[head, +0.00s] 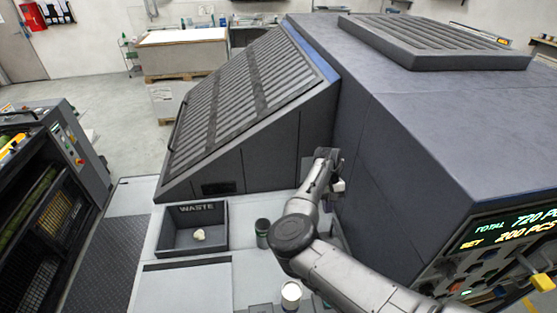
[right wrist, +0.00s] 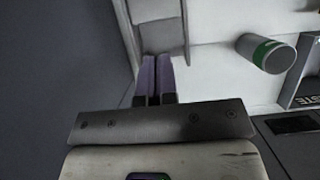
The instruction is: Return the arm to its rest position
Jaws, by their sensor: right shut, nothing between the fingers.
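My right arm (head: 340,272) comes in from the lower right in the head view, bends at its elbow, and its forearm reaches up close beside the dark machine housing. The wrist end (head: 326,165) is by the housing's side wall, and the fingers are mostly hidden there. In the right wrist view my right gripper (right wrist: 157,60) has its two fingers together with nothing between them. My left gripper is not in view.
A waste tray (head: 222,231) holding a pale crumpled piece (head: 199,235) sits on the light worktop. A dark green-banded cylinder (head: 262,236) stands beside my arm; it also shows in the right wrist view (right wrist: 266,53). A white-topped container (head: 291,292) stands nearer.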

